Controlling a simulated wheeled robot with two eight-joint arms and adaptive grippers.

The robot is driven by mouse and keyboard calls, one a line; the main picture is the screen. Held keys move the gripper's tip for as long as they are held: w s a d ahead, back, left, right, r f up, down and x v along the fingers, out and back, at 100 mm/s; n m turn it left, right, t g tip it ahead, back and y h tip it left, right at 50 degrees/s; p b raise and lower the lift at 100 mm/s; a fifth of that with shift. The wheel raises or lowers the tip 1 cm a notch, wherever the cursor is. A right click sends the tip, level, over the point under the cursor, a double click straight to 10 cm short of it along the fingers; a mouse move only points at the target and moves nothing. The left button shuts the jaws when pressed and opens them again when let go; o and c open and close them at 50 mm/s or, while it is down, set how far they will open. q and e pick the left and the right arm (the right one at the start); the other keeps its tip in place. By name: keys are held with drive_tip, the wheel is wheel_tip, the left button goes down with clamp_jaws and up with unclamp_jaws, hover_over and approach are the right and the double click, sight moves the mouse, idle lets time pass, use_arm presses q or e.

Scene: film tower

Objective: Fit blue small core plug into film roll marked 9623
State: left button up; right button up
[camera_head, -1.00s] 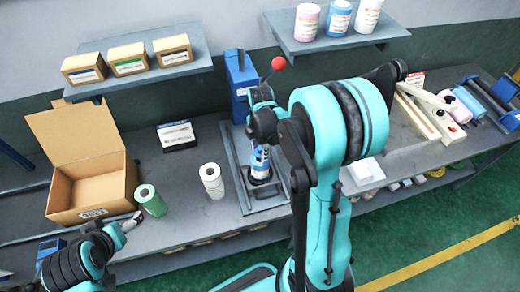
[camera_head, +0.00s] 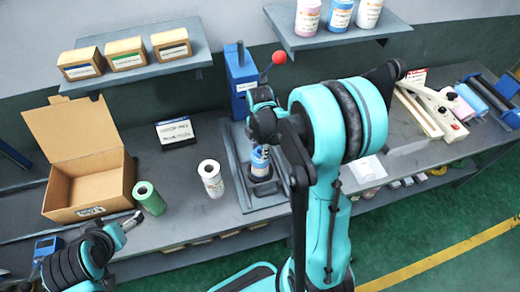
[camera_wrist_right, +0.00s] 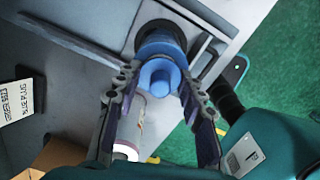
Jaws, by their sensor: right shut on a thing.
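A blue roll-shaped piece (camera_head: 260,163) stands upright in the grey press frame (camera_head: 241,185), under my right wrist. In the right wrist view, a blue stepped piece with a round nub, which looks like the blue small core plug (camera_wrist_right: 160,77), sits between the fingers of my right gripper (camera_wrist_right: 158,88). The gripper is shut on it. A wider blue cylinder (camera_wrist_right: 160,45) shows just behind the nub; I cannot tell where plug and roll meet. No 9623 marking is readable on a roll. My left gripper (camera_head: 133,221) is low beside the green roll; its jaws are unclear.
A white roll (camera_head: 211,180) and a green roll (camera_head: 150,199) stand left of the press, near an open cardboard box (camera_head: 88,190). A card (camera_head: 175,132) stands behind them. A blue press column with a red knob (camera_head: 279,58) rises behind. Shelves hang above.

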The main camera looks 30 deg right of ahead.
drive_tip(key=shift+f, duration=0.15)
drive_tip(key=o, duration=1)
wheel_tip(320, 180, up, 12)
